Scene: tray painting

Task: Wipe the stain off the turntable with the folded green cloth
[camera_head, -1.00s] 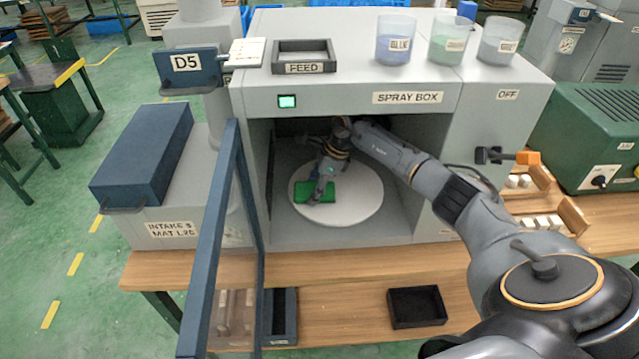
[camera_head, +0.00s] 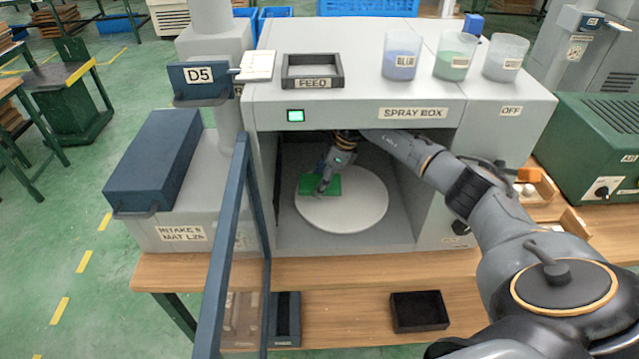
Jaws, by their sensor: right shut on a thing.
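The white round turntable (camera_head: 350,212) lies on the floor of the open spray box. The folded green cloth (camera_head: 331,182) lies flat on the turntable's back left part. My right gripper (camera_head: 323,189) reaches into the box, points down and is shut on the green cloth. No stain shows on the bare part of the turntable; the area under the cloth and gripper is hidden. My left gripper is not in view.
The spray box (camera_head: 350,118) has its dark-framed door (camera_head: 226,245) swung open at the left. Cups (camera_head: 401,56) and a feed tray (camera_head: 312,71) stand on top. A black bin (camera_head: 419,311) sits below.

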